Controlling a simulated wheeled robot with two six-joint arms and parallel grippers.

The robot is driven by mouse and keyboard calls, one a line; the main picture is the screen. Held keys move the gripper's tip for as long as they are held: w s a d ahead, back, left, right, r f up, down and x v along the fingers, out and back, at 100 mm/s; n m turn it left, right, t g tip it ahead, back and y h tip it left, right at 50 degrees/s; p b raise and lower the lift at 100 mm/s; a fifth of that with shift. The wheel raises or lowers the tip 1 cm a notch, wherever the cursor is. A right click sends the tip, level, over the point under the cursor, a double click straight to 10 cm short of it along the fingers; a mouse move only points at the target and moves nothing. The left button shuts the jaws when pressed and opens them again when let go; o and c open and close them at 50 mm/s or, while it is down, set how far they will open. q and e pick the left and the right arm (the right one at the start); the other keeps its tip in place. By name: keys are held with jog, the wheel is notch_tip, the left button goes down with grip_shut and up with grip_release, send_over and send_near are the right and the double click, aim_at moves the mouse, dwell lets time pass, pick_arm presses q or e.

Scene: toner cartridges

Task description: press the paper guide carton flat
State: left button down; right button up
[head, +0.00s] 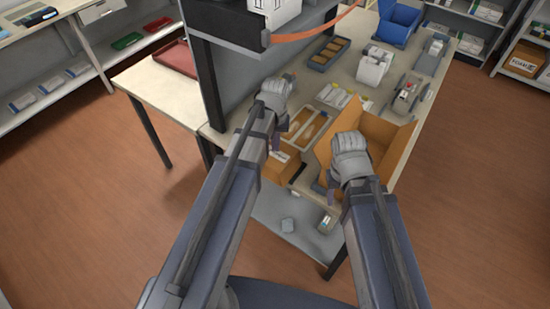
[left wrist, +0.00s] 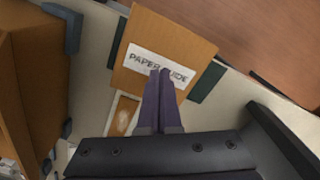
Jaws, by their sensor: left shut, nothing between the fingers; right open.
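The paper guide carton (head: 280,170) is a small brown box at the near edge of the bench in the head view. In the left wrist view its brown top (left wrist: 172,30) carries a white label reading "PAPER GUIDE", with dark brackets beside it. My left gripper (head: 275,142) is shut and empty. In the left wrist view its purple fingertips (left wrist: 160,72) overlap the label; whether they touch the carton I cannot tell. My right gripper (head: 331,192) is open at the near side of the large open carton (head: 386,132), and its fingers are partly hidden.
A shallow tray with compartments (head: 309,123) lies just behind the paper guide carton. A dark post (head: 207,85) stands left of my left arm. A blue bin (head: 398,24) and white goods (head: 373,68) stand further back on the bench.

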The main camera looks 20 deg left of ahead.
pick_arm(q)
jog(key=shift+f+b, duration=0.45)
dwell(0.5)
jog(key=shift+f+b, duration=0.35)
jog(key=shift+f, duration=0.1)
